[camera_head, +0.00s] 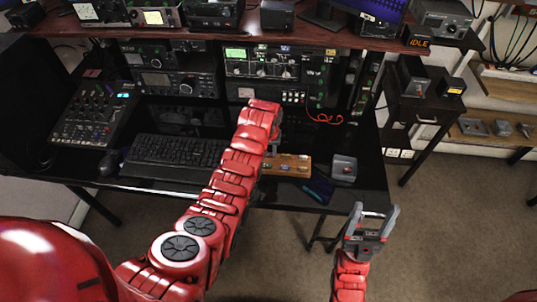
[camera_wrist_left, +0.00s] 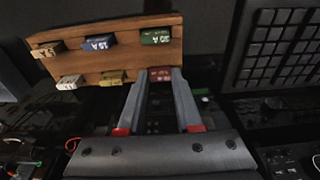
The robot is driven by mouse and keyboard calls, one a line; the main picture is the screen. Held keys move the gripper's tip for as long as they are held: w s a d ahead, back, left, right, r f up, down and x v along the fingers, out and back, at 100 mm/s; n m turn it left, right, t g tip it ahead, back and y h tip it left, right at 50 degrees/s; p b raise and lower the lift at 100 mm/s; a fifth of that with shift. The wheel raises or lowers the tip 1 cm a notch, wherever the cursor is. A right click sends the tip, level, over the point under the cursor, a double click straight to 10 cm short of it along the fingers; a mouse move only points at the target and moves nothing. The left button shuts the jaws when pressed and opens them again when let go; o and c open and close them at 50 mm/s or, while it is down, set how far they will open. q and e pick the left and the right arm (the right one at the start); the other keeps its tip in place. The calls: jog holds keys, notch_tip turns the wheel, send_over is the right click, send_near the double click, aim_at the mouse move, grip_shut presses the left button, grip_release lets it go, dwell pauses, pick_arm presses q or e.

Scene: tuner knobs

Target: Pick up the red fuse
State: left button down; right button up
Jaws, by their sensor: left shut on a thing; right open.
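A wooden fuse block (camera_head: 297,160) lies on the black desk, right of the keyboard; it shows tilted in the left wrist view (camera_wrist_left: 130,60). Its top row bears tan, blue and green fuses; its bottom row has white and yellow ones. The red fuse (camera_wrist_left: 160,73) is at the right end of the bottom row, between my left gripper's fingertips (camera_wrist_left: 161,78). My left gripper is shut on it. Whether it is still seated cannot be told. In the head view my left arm partly hides the block. My right gripper (camera_head: 375,212) is open and empty, beyond the desk's front edge.
The keyboard (camera_head: 175,155) and mixer (camera_head: 90,115) are left of my left arm. A small grey box (camera_head: 344,168) stands right of the block, near a dark blue item (camera_head: 318,187). Radio equipment (camera_head: 285,68) and a red cable (camera_head: 325,118) are behind. Floor on the right is clear.

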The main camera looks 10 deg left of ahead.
aim_at(269, 153)
pick_arm(q)
jog(key=shift+r, duration=0.15)
jog(key=shift+r+b, duration=0.5)
jog(key=shift+b, duration=0.05)
jog(key=shift+s+r+b, duration=0.2)
jog(key=shift+r+b, duration=0.05)
jog(key=shift+r, duration=0.3)
jog(key=shift+s+r+b, duration=0.15)
jog(key=shift+r+b, duration=0.1)
jog(key=shift+r, duration=0.25)
jog(key=s, duration=0.1)
jog(key=s+r, duration=0.1)
jog(key=shift+s+d+p, duration=0.2)
jog(key=shift+s+p, duration=0.1)
jog(key=shift+p, duration=0.05)
jog(key=s+d+p, duration=0.1)
jog(key=s+p, duration=0.8)
jog(key=s, duration=0.3)
jog(key=shift+s+d+r, duration=0.15)
jog(key=shift+d+r, duration=0.2)
jog(key=shift+d, duration=0.05)
